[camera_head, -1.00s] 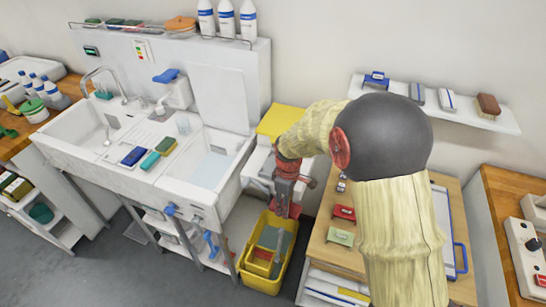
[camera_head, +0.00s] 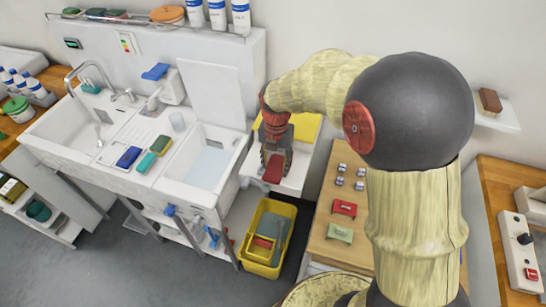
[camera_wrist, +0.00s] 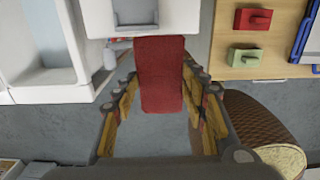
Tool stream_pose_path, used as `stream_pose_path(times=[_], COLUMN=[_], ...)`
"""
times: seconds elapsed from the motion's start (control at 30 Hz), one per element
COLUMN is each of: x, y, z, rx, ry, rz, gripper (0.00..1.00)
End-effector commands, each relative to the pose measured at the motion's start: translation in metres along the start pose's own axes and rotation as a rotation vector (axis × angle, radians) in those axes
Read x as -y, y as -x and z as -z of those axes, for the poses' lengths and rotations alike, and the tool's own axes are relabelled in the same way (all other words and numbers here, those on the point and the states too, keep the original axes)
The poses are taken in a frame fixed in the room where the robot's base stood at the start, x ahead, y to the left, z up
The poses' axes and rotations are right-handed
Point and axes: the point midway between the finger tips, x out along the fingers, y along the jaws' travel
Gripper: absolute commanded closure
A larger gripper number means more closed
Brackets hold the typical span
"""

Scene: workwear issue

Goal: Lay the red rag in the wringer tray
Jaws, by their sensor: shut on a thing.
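My gripper (camera_head: 274,172) is shut on the red rag (camera_head: 273,168), in front of the white unit with a yellow top (camera_head: 297,180). In the wrist view the rag (camera_wrist: 160,75) is a flat red strip between the fingers of my gripper (camera_wrist: 160,88). The rag is held clear of the floor. I cannot tell whether it touches the unit. My gripper hides part of the unit in the head view, and no part is clearly identifiable as the wringer tray.
A yellow bucket (camera_head: 288,212) stands on the floor below. A double sink (camera_head: 240,150) is to the left, with blue, teal and green sponges on its ledge. A wooden table (camera_head: 322,228) to the right bears a red block (camera_head: 344,208) and a green block (camera_head: 340,233).

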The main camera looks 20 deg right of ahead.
Motion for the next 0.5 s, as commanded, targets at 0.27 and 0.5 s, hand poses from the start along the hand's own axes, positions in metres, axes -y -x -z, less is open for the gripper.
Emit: stream_pose_path(times=[0.27, 0.5], x=[-0.020, -0.035], y=[-0.028, -0.063], z=[-0.055, -0.094], rx=[-0.001, -0.003], ry=[-0.003, -0.004], rz=[0.001, 0.002], gripper=[0.86, 0.86])
